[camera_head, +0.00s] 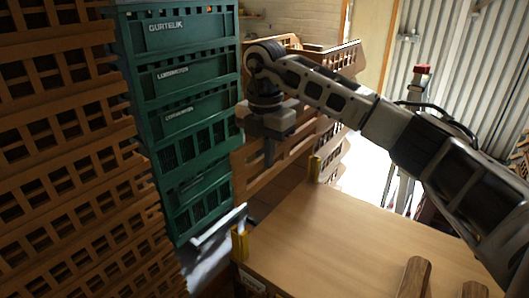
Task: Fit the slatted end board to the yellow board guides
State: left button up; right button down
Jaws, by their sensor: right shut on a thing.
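The slatted end board (250,174) is brown, with several horizontal slats. It stands roughly upright beyond the far edge of the wooden deck (350,240). My right gripper (269,152) reaches over from the right, points down and is shut on the board; its fingertips are hard to make out against the slats. One yellow board guide (240,243) stands at the deck's left corner, the other yellow board guide (315,167) at its far corner. The board's lower edge appears near the guides, but I cannot tell whether it touches them. My left gripper is not in view.
Stacked green crates (190,100) stand close left of the board. Brown slatted crates (70,150) fill the left side, and more brown slatted crates (342,57) show behind. Two brown wooden pieces (415,278) rise at the deck's near end. The deck top is otherwise clear.

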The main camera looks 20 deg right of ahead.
aim_at(265, 182)
jog(key=shift+f+b, duration=0.35)
jog(key=shift+f, duration=0.3)
jog(key=shift+f+b, duration=1.15)
jog(key=shift+f, duration=0.95)
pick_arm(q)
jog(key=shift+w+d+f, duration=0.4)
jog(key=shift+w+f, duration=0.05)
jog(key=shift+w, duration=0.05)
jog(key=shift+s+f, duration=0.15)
pick_arm(e)
jog(key=shift+f, duration=0.1)
jog(key=shift+f+b, duration=0.45)
jog(key=shift+f, duration=0.3)
pick_arm(q)
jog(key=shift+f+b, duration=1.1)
jog(key=shift+b, duration=0.1)
pick_arm(e)
jog(key=shift+f, duration=2.25)
